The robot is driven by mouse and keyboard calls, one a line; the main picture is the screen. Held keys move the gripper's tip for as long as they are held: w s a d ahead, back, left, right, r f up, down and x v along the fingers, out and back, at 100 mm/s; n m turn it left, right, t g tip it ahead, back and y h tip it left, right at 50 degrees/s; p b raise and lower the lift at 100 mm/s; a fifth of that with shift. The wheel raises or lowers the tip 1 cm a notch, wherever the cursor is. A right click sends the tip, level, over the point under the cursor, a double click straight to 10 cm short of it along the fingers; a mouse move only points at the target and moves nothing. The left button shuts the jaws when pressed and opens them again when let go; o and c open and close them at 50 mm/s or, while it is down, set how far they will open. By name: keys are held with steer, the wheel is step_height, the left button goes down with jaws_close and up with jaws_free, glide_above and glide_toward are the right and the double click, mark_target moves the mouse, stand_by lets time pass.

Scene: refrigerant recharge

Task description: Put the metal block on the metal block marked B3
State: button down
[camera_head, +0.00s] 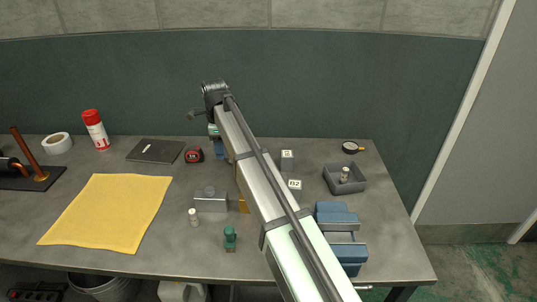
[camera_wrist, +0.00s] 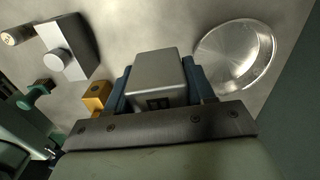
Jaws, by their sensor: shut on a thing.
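My gripper (camera_wrist: 158,88) is shut on a metal block (camera_wrist: 157,68), with one blue finger on each side of it. A dark mark on the block's near face is too dim to read. In the head view my gripper (camera_head: 218,151) shows only as a bit of blue beside the arm, and the held block is hidden there. Two pale marked blocks stand on the table right of the arm. The nearer block (camera_head: 294,185) seems to read B2; the mark on the farther block (camera_head: 287,160) is too small to read surely.
A round clear dish (camera_wrist: 235,55) lies right of the held block. A grey block with a knob (camera_wrist: 68,48) and a yellow block (camera_wrist: 96,97) are on the left. A grey tray (camera_head: 358,188) and a blue vise-like object (camera_head: 338,218) stand right of the arm. A yellow cloth (camera_head: 108,212) lies left.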

steer(key=w+d+r+m, duration=0.25)
steer(key=w+d, duration=0.25)
steer(key=d, duration=0.8)
step_height(320, 180, up, 4)
steer(key=n, duration=0.2)
glide_above(287, 153)
steer(key=shift+s, duration=0.1)
steer(key=shift+f, duration=4.85)
steer(key=shift+f, duration=0.15)
steer(key=shift+c, duration=2)
jaws_free()
step_height(287, 153, up, 12)
